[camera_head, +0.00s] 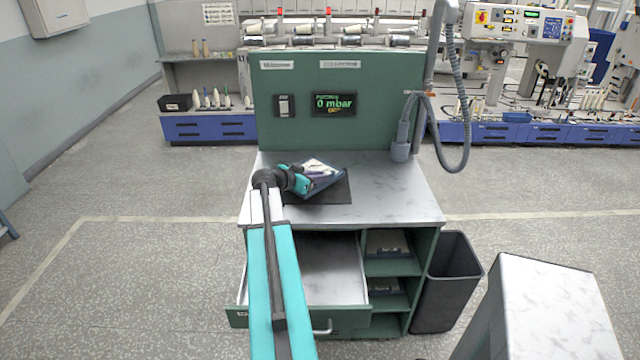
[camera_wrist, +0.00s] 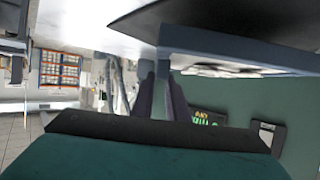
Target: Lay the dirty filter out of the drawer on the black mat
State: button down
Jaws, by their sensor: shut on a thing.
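The dirty filter (camera_head: 325,172) is a dark blue-framed panel with a whitish, stained face, tilted over the black mat (camera_head: 335,193) on the counter. My gripper (camera_head: 304,180) is shut on its left side. In the wrist view the filter's dark blue frame (camera_wrist: 240,53) runs from the fingers (camera_wrist: 162,85) to the right, with part of the mat (camera_wrist: 235,12) beyond it. I cannot tell whether the filter's lower edge touches the mat. The drawer (camera_head: 335,268) stands open below the counter; its visible floor is bare, and my arm hides its left part.
The counter (camera_head: 395,195) is clear right of the mat. A green panel with a "0 mbar" display (camera_head: 334,103) rises behind. A hose (camera_head: 401,140) hangs at the back right. Shelves (camera_head: 388,268) with items and a dark bin (camera_head: 447,285) stand right of the drawer.

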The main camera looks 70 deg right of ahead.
jog(key=shift+w+d, duration=0.1)
jog(key=shift+d, duration=0.45)
jog(key=shift+a+f+p, duration=0.15)
jog(key=shift+f+p, duration=0.95)
jog(key=shift+f, duration=0.65)
jog(key=c, duration=1.7)
grip_release()
jog(key=shift+c, duration=0.2)
jog(key=shift+a, duration=0.1)
jog(key=b+v, duration=0.3)
jog(key=v, duration=0.9)
jog(key=shift+b, duration=0.4)
